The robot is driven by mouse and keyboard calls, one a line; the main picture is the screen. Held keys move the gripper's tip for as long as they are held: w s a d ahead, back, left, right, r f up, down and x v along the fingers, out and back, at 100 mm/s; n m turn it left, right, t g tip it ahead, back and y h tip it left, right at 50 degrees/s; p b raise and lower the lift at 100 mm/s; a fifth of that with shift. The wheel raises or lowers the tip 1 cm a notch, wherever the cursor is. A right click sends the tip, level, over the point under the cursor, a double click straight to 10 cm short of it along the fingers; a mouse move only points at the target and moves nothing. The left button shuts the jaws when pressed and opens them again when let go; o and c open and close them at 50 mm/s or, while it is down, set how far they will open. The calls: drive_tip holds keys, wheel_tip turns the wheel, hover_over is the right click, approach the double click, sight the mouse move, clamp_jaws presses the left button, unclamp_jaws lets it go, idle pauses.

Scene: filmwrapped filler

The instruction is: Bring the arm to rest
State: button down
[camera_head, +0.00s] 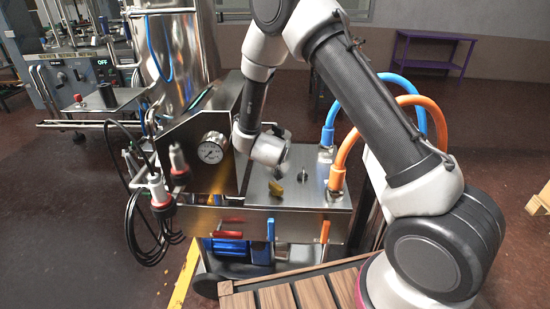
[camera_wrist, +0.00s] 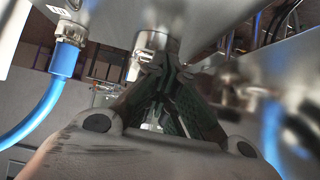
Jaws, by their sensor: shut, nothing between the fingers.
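My arm reaches in from the right of the head view and bends down over the steel machine (camera_head: 310,190). Beyond the tips is a shiny metal cylinder fitting (camera_wrist: 150,42). Whether the fingers touch it cannot be told.
Blue hose (camera_head: 418,82) and orange hose (camera_head: 408,99) arch up behind my arm. A steel tank (camera_head: 178,60) stands at left, with black cables (camera_head: 130,200) hanging below. A wooden slatted surface (camera_head: 313,292) lies in front. A purple table (camera_head: 437,64) stands far back; the floor at right is mostly clear.

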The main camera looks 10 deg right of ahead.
drive_tip(key=v, duration=0.6)
drive_tip(key=s+a+f+g+y, duration=0.1)
drive_tip(key=s, duration=0.1)
drive_tip(key=s+a+f+n+g+y, duration=0.1)
drive_tip(key=s+a+f, duration=0.1)
drive_tip(key=s+a+f+g+y, duration=0.1)
drive_tip(key=s+f+g, duration=0.1)
drive_tip(key=shift+a+f+y, duration=0.15)
drive_tip(key=shift+a+y, duration=0.15)
drive_tip(key=shift+a, duration=0.1)
drive_tip(key=s+d+r+n+g+y, duration=0.1)
drive_tip(key=s+d+r+n+g, duration=0.15)
drive_tip(key=s+r, duration=0.4)
drive_tip(key=s+d+r+n+g+y, duration=0.1)
drive_tip(key=s+d+r+g, duration=0.15)
drive_tip(key=s+r, duration=0.4)
drive_tip(key=s+d+r+t+h, duration=0.1)
drive_tip(key=s+d+r, duration=0.6)
drive_tip(key=d+r, duration=0.2)
drive_tip(key=s+d+r+m+t+h, duration=0.1)
drive_tip(key=s+d+r+t, duration=0.1)
drive_tip(key=s+d+r, duration=0.6)
wheel_tip(320, 180, up, 2)
drive_tip(key=shift+d+r+h, duration=0.1)
drive_tip(key=shift+d+h, duration=0.2)
drive_tip(key=shift+d, duration=0.9)
